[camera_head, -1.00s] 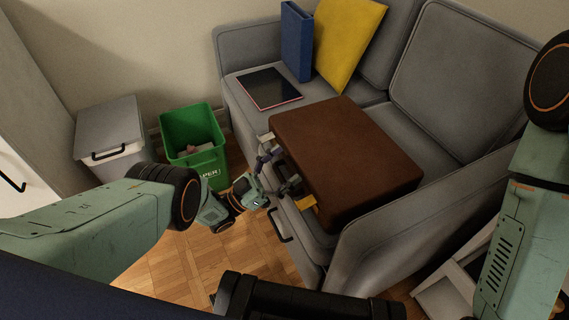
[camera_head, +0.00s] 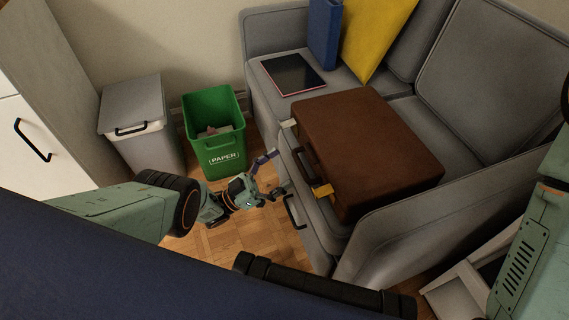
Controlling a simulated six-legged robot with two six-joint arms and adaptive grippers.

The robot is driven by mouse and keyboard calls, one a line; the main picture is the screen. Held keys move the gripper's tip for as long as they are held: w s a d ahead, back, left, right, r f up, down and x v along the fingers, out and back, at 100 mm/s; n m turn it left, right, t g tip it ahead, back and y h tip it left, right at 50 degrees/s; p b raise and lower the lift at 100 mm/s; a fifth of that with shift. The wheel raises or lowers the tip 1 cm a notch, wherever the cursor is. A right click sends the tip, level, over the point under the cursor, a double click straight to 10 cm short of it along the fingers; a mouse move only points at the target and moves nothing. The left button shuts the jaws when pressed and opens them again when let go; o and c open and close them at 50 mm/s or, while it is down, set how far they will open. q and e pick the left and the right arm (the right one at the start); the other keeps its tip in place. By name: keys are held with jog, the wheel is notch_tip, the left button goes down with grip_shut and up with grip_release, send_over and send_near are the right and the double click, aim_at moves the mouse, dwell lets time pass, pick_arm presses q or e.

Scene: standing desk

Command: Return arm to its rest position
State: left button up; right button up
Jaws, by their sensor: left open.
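My left arm (camera_head: 130,210) comes in from the left, low in the head view. Its gripper (camera_head: 270,176) is open and empty, in front of the sofa and to the left of the brown briefcase (camera_head: 370,150). A gap shows between the gripper and the briefcase handle (camera_head: 304,168). The briefcase lies flat on the grey sofa seat, with its handle side facing the gripper. Part of my right arm (camera_head: 525,255) shows at the right edge. My right gripper is out of the picture.
The grey sofa (camera_head: 395,240) fills the right side, with a blue binder (camera_head: 325,35), a yellow cushion (camera_head: 375,35) and a tablet (camera_head: 293,74) on it. A green paper bin (camera_head: 217,155) and a grey lidded bin (camera_head: 135,118) stand behind the arm. Wooden floor (camera_head: 225,243) is free below.

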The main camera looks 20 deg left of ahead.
pick_arm(q)
jog(key=shift+d, duration=0.1)
jog(key=x, duration=0.7)
jog(key=shift+w+d+r, duration=0.1)
jog(key=shift+r, duration=0.05)
jog(key=shift+w+r, duration=0.1)
jog(key=shift+r, duration=0.35)
jog(key=shift+f, duration=0.2)
